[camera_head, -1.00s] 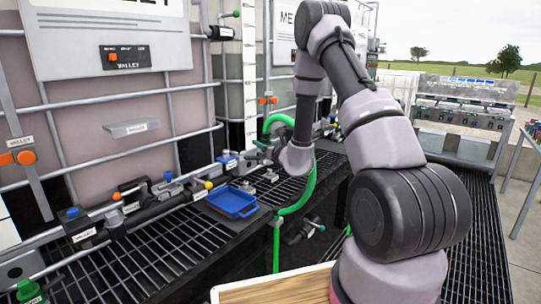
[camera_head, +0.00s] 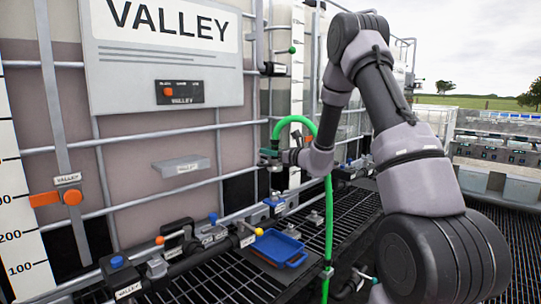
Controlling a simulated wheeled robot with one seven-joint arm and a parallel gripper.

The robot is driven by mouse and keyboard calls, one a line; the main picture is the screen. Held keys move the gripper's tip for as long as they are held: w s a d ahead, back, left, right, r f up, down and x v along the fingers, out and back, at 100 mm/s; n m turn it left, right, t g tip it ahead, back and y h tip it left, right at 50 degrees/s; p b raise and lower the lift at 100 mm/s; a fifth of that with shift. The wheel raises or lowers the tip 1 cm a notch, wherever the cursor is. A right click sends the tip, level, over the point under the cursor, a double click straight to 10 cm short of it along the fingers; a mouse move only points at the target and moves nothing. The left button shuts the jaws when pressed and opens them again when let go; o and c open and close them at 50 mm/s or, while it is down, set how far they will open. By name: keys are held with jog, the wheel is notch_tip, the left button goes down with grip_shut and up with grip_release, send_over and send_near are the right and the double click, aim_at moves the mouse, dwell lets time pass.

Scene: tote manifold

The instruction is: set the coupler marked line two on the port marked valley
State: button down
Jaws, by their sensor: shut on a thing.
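My gripper (camera_head: 284,158) is shut on the coupler (camera_head: 268,156) at the upper end of a green hose (camera_head: 330,215). It holds the coupler in the air in front of the tote's cage bars, above the pipework. The coupler's marking cannot be read. The large sign (camera_head: 165,45) on the near tote reads VALLEY.
A blue tray (camera_head: 278,247) lies on the black grating (camera_head: 215,270) below my gripper. Grey cage bars (camera_head: 130,150) and a small grey shelf (camera_head: 181,167) are close at the left. The hose hangs down past the tray's right side. Open air lies between coupler and pipework.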

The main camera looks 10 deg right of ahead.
jog(key=shift+w+a+f, duration=0.1)
jog(key=shift+f, duration=2.9)
jog(key=shift+w+a+f, duration=0.1)
jog(key=shift+f, duration=2.85)
jog(key=shift+c, duration=2.4)
grip_release()
jog(key=shift+s, duration=0.1)
jog(key=shift+d+f, duration=0.1)
jog(key=v, duration=1)
jog(key=shift+s+d, duration=0.2)
jog(key=shift+s, duration=0.1)
